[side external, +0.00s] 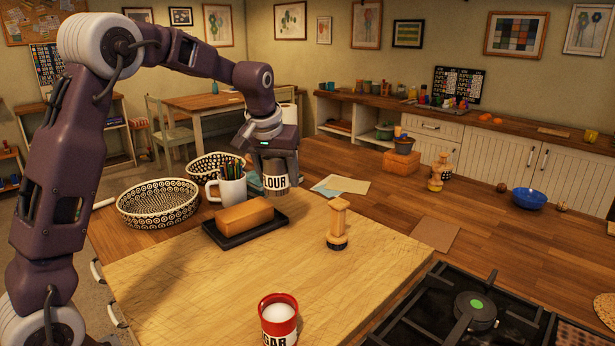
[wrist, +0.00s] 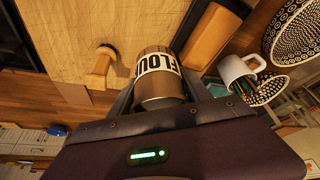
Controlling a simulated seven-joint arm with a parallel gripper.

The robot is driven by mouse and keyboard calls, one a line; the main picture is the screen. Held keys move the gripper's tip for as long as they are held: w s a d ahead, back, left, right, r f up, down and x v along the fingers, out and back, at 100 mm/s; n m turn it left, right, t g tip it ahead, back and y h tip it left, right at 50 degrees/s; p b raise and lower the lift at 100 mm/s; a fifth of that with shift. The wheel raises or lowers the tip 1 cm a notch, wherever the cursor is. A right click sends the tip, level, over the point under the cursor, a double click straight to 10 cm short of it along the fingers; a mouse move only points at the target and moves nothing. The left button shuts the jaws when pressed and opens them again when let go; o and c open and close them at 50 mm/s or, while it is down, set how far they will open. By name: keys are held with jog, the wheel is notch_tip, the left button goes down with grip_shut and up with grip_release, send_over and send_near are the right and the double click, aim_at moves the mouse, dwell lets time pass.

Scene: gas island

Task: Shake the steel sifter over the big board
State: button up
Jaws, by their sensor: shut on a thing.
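The steel sifter (side external: 277,183) is a metal cylinder with a white label reading "FLOUR", only partly visible in the side view. My gripper (side external: 272,157) is shut on its upper part and holds it roughly upright. In the wrist view the sifter (wrist: 160,80) sits between the fingers of my gripper (wrist: 165,103). The big board (side external: 190,285) is a large pale wooden slab on the counter. In the side view the sifter appears near the board's far edge, behind the butter-like block; its exact height above the surface I cannot tell.
A tan block (side external: 244,214) lies on a dark tray (side external: 214,237). A wooden grinder-like piece (side external: 338,225) and a red sugar tin (side external: 279,318) stand on the board. A pencil mug (side external: 232,188) and patterned baskets (side external: 158,204) are left. A gas hob (side external: 440,310) is at front right.

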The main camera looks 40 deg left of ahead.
notch_tip(320, 180, down, 6)
dwell(0.4)
jog(key=shift+f, duration=1.5)
jog(key=shift+w+d, duration=0.1)
jog(key=shift+d, duration=0.4)
jog(key=shift+a, duration=0.95)
jog(key=shift+d, duration=0.1)
